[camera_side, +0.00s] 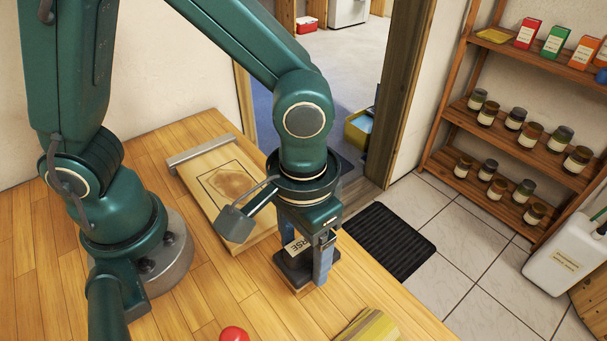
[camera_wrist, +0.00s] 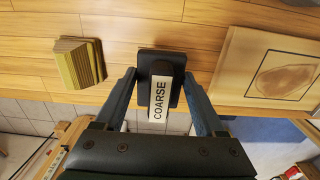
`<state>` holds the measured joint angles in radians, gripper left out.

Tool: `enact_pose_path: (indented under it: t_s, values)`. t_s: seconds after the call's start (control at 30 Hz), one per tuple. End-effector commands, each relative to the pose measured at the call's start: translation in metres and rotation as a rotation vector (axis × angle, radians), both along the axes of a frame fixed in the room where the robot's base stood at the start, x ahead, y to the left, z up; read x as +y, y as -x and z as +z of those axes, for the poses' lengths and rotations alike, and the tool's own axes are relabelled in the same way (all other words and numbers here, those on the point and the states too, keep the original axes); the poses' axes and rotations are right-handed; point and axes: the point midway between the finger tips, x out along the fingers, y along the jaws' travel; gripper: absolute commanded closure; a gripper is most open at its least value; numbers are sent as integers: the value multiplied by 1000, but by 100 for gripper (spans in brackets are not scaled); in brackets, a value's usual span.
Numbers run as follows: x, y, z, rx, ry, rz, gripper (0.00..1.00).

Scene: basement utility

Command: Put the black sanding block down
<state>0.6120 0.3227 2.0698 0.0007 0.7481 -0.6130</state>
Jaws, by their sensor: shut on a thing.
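The black sanding block (camera_side: 293,268) is at my gripper (camera_side: 303,270) near the table's right edge in the side view. It has a dark base and a pale label reading COARSE, partly hidden by a finger in that view. The wrist view shows the block (camera_wrist: 146,62) upright between the two blue fingers of my gripper (camera_wrist: 160,82), which is shut on it. The block is low over the wooden table (camera_side: 190,290). I cannot tell whether its underside touches the wood.
A wooden board (camera_side: 262,249) with a framed stained patch lies behind the block. A layered yellowish block (camera_side: 372,328) and a red round thing (camera_side: 233,334) are at the front. Bare tabletop shows left of the gripper. The table edge drops to a tiled floor (camera_side: 470,262).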

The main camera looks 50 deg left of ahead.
Motion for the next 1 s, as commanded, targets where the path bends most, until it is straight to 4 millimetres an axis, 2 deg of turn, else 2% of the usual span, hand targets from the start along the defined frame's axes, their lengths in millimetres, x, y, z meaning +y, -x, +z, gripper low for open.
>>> enact_pose_path:
  t_s: [0.33, 0.67, 1.0]
  values:
    - [-1, 1, -39, 4, -1, 0, 98]
    - [-1, 0, -41, 0, 1, 0, 98]
    - [0, 1, -52, 4, -1, -1, 98]
